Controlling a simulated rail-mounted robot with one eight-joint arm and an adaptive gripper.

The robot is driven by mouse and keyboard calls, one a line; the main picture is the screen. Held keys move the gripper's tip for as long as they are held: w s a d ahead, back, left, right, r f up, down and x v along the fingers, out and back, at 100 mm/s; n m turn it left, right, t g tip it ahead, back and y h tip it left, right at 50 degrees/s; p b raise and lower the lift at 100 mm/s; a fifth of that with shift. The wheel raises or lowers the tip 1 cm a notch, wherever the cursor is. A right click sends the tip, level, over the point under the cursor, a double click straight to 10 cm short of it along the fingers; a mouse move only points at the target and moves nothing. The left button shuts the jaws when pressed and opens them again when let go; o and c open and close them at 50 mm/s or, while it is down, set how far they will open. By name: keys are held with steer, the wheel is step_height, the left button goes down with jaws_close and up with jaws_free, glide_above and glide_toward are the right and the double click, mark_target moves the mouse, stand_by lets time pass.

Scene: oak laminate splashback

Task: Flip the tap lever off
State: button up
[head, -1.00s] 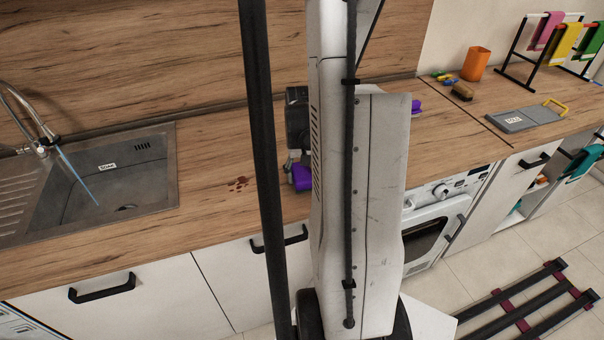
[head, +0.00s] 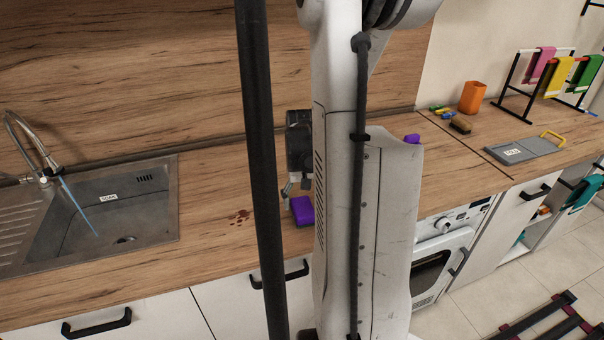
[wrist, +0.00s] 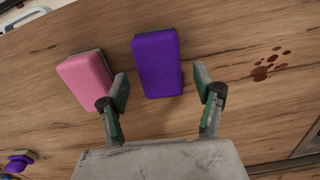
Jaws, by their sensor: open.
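The tap (head: 32,145) stands at the back left of the sink, its curved metal spout over the basin. A blue stream of water (head: 78,205) runs from it into the sink (head: 150,215). I cannot make out the lever clearly. My gripper (wrist: 162,88) is open and empty, above the worktop to the right of the sink. In the wrist view its fingers lie either side of a purple sponge (wrist: 158,62), with no grip on it. The tap is outside the wrist view. In the head view my arm and a dark post partly hide the gripper (head: 288,190).
A pink sponge (wrist: 85,78) lies beside the purple one. Reddish-brown spots (head: 240,216) mark the worktop between sink and gripper. An orange cup (head: 472,97), a towel rack (head: 512,88) and a grey board (head: 520,150) stand farther right. The splashback (head: 130,70) bounds the back.

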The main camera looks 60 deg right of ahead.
mark_target(302, 205)
step_height(302, 205, up, 10)
steer(key=shift+w, duration=0.2)
steer(key=shift+r, duration=0.1)
